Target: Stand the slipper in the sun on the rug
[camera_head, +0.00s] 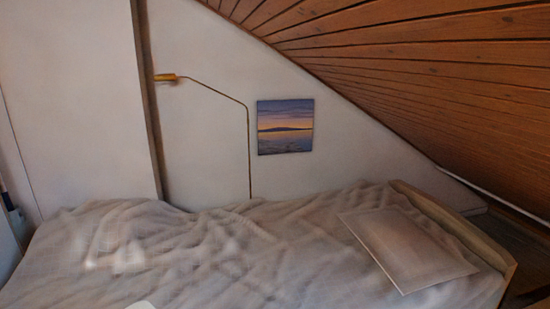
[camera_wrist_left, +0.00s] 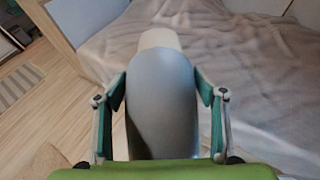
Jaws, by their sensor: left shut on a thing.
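In the left wrist view, my left gripper (camera_wrist_left: 162,110) is shut on the slipper (camera_wrist_left: 160,85). The slipper is grey with a pale cream far end and points away from the wrist, between the two teal-padded fingers. Its underside is hidden. A striped beige and grey rug (camera_wrist_left: 17,86) lies on the wood floor at the left edge, apart from the slipper, and only part of it shows. In the head view no gripper shows clearly; a small pale shape at the bottom edge is too cut off to name. My right gripper is in neither view.
The bed (camera_head: 210,265) with a rumpled beige blanket fills the lower head view and the right of the wrist view. A pillow (camera_head: 408,245) lies at its right. Wood floor (camera_wrist_left: 50,115) is clear left of the slipper. A sloped wooden ceiling (camera_head: 430,80) hangs low at right.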

